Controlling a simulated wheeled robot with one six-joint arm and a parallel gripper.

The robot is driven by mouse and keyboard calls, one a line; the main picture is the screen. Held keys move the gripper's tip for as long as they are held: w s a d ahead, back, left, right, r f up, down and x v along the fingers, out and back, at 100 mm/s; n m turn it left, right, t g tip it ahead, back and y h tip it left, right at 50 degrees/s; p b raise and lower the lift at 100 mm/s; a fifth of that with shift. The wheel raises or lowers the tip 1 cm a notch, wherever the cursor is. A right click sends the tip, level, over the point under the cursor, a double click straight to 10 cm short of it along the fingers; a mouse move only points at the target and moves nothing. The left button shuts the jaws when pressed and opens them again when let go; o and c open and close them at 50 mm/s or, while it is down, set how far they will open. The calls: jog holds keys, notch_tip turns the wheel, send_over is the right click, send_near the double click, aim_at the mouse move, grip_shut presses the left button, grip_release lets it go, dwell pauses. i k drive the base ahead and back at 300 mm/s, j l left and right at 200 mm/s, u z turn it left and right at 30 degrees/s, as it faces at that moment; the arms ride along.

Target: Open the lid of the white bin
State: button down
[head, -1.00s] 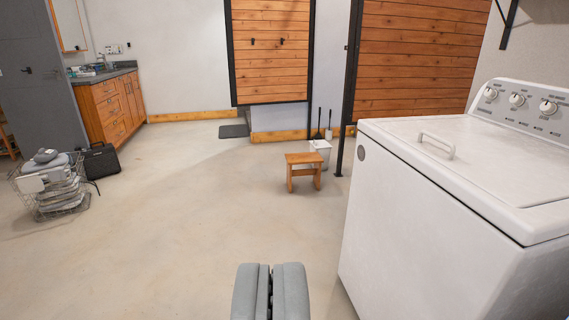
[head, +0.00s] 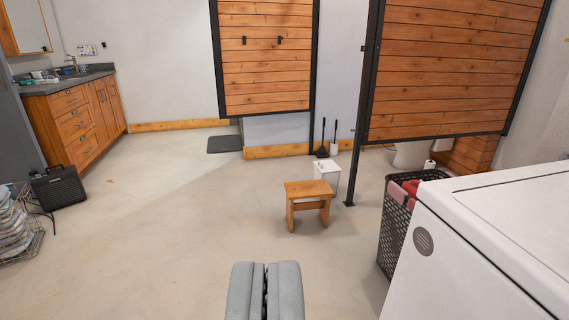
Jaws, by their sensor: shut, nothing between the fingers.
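A small white bin (head: 328,174) stands on the floor beyond and partly behind a wooden stool, left of the black post of the wooden partition. Its top looks closed, but it is small and its lid details are hard to make out. My gripper (head: 265,268) is at the bottom centre of the head view. Its two grey fingers are together with nothing between them. It is well short of the bin, with open floor and the stool between them.
The wooden stool (head: 310,203) stands in front of the bin. A white washing machine (head: 470,255) and a dark laundry basket (head: 393,225) are at right. A black case (head: 59,188) and wire basket (head: 35,235) are at left. The middle floor is clear.

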aim_at(329, 165)
jog(key=i, duration=3.4)
jog(key=i+z, duration=0.2)
jog(key=i, duration=0.35)
jog(key=i+j+z, duration=0.2)
jog(key=i, duration=0.3)
